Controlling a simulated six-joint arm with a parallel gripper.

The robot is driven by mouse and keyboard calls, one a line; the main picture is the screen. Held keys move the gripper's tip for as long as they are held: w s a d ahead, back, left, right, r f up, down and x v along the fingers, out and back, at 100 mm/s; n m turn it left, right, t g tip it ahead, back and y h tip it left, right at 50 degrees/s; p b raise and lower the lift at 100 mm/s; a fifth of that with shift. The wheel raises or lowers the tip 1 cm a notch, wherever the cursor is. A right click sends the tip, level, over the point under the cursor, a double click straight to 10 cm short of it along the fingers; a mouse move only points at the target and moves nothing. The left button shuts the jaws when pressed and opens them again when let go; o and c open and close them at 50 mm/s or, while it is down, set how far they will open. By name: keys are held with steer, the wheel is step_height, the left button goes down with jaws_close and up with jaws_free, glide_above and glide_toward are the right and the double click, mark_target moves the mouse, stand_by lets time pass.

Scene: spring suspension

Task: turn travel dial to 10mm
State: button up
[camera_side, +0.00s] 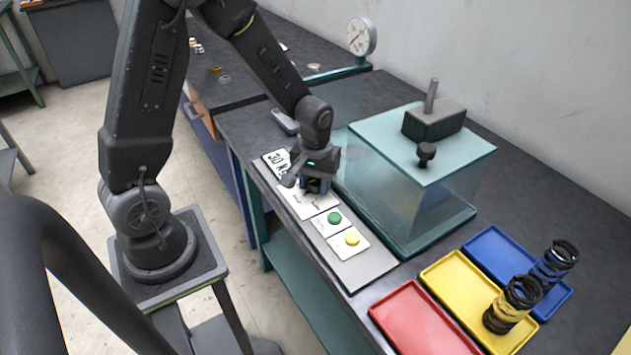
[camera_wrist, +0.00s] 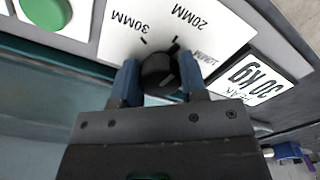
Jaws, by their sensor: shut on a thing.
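The travel dial is a round black knob (camera_wrist: 159,72) on a white plate (camera_wrist: 120,35) in the wrist view. The plate carries 30MM and 20MM labels, and a third, smaller label beside my right finger is partly hidden and hard to read. My gripper (camera_wrist: 160,82) is shut on the knob, with one blue-grey finger on each side. A short pale mark shows on the knob; I cannot tell for sure which label it points to. In the side view my gripper (camera_side: 317,185) is down at the panel and hides the knob.
A glass-sided case (camera_side: 415,195) stands close behind the panel. Red (camera_side: 410,325), yellow (camera_side: 455,275) and blue (camera_side: 495,245) trays lie at right, with black springs (camera_side: 510,305).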

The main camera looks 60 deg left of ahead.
mark_target(315, 181)
steer(key=m, duration=0.5)
steer(key=shift+m, duration=2.4)
steer(key=o, duration=0.9)
step_height(315, 181, up, 14)
steer(key=shift+f, duration=0.1)
